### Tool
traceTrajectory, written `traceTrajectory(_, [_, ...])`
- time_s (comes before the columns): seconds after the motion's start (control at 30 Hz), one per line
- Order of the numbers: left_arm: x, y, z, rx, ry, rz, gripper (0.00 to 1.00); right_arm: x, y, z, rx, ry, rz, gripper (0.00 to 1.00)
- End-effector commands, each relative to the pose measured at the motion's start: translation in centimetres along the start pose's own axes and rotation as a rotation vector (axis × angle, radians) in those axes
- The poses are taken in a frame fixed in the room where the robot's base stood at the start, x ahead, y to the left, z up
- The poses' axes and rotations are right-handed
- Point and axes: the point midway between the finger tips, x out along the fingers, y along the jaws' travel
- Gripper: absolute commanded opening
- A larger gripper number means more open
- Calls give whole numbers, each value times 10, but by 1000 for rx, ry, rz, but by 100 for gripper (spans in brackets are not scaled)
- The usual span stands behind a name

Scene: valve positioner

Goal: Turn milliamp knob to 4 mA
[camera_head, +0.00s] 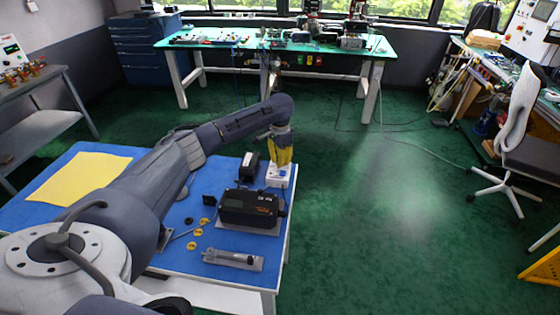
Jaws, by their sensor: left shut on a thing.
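A small white box (279,179) stands at the far right corner of the blue table top. I take it for the milliamp source; a bit of blue shows on its front. My left gripper (281,162), with yellow fingers, comes down onto the top of this box and is shut. The fingers cover the spot where a knob would sit, so the knob and any scale reading are hidden. The black valve positioner (252,208) with a small display sits in front of the box. My right gripper is not in view.
On the blue table (185,255) are a black block (249,164), yellow round gauges (192,246), a grey cylinder on a plate (233,259) and a yellow sheet (80,178). Green-topped benches stand behind. An office chair (520,130) is at right; the middle floor is clear.

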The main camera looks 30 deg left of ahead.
Motion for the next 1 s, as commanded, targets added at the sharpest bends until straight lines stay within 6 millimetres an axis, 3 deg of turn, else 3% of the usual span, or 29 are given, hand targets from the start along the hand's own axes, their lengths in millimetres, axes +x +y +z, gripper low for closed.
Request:
traceTrajectory(0.7, [-1, 0, 0, -66, 1, -1, 0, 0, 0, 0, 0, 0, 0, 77])
traceTrajectory(0.73, [-1, 0, 0, -66, 1, -1, 14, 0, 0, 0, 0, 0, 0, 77])
traceTrajectory(1.0, [0, 0, 0, -66, 1, -1, 46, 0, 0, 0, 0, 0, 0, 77])
